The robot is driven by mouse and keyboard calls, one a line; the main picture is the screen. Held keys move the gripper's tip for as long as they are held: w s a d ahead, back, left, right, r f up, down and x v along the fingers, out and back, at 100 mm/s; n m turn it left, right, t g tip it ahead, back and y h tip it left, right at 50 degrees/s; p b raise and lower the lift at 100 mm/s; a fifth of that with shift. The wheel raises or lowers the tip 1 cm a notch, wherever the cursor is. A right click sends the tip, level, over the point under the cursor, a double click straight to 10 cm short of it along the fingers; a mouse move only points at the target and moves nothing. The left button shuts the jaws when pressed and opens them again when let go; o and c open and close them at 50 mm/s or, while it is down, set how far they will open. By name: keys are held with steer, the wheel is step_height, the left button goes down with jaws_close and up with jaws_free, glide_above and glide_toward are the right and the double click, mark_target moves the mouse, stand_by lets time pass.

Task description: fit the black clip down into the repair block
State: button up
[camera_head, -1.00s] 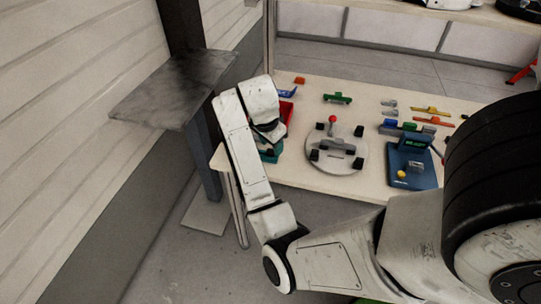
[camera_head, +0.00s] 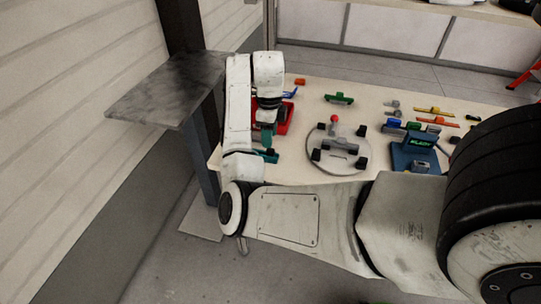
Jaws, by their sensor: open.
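My gripper (camera_head: 267,138) hangs at the end of the white arm, at the left of the table, with its fingers over or beside a red tray (camera_head: 286,117). It is open; the fingers are small and partly hidden by my arm. A round light plate (camera_head: 345,166) holds a grey block (camera_head: 342,144), which may be the repair block, with several small black pieces (camera_head: 361,162) around it and a red knob (camera_head: 334,119) behind. I cannot tell which black piece, if any, is the black clip. My gripper is left of the plate and apart from it.
A teal piece (camera_head: 270,156) lies in front of the tray. A green part (camera_head: 339,98) is behind the plate. A grey shelf (camera_head: 160,90) juts out left of my arm.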

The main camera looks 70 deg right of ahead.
mark_target(270, 150)
steer(key=shift+s+f, duration=0.2)
steer(key=shift+f, duration=2.5)
jaws_close()
